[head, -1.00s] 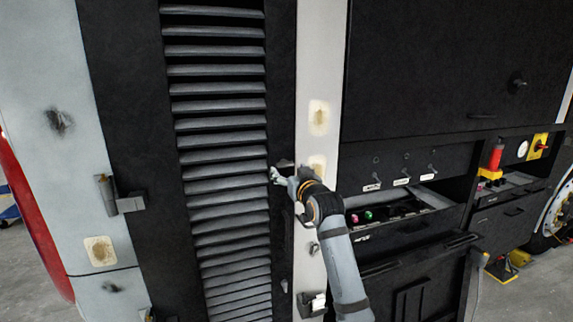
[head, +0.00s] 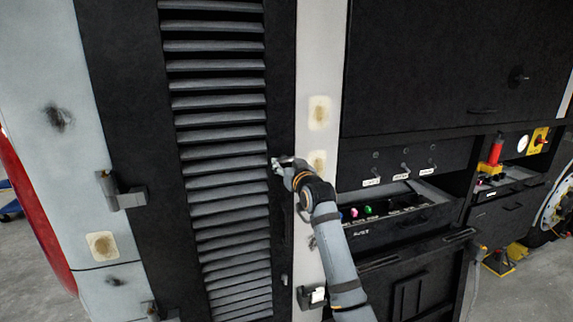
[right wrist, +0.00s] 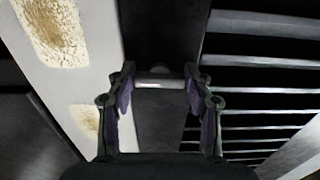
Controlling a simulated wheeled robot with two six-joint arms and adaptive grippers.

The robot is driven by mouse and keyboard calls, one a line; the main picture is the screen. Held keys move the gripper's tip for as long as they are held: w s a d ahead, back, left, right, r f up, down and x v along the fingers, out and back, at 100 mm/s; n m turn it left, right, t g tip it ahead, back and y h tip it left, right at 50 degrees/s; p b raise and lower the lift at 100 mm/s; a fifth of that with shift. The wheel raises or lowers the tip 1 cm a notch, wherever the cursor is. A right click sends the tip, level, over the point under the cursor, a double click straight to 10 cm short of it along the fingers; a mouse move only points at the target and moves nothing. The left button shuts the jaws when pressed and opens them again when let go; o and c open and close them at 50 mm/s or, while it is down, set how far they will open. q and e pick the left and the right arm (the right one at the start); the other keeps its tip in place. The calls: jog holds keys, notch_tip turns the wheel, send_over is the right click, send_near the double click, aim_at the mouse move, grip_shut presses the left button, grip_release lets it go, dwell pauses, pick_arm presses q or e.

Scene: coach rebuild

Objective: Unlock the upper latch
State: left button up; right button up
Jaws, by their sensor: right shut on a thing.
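The tall black louvered door (head: 280,110) stands closed in the head view, with its slats to the left of a black frame strip. My right gripper (head: 278,163) is at this strip, about mid-height, and hides most of the upper latch there. How far the latch is turned is hard to tell. A small lower latch (head: 284,280) shows farther down the same strip. My left gripper is out of view.
A white pillar (head: 319,60) with worn patches stands right of the door. An open drawer (head: 405,222) and a black cabinet (head: 430,70) lie beyond my right arm. A hinge (head: 122,195) sticks out at the door's left edge.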

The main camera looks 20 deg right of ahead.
jog(key=shift+m, duration=0.3)
jog(key=m+p, duration=0.2)
jog(key=m, duration=0.2)
jog(key=m+p, duration=0.2)
jog(key=m, duration=0.2)
jog(key=shift+a+r+p, duration=0.2)
jog(key=shift+p, duration=0.2)
jog(key=m+p, duration=0.2)
jog(key=m, duration=0.3)
jog(key=shift+a+r+p, duration=0.1)
jog(key=shift+p, duration=0.3)
jog(key=shift+m+p, duration=0.9)
jog(key=shift+m, duration=1.2)
jog(key=o, duration=1.2)
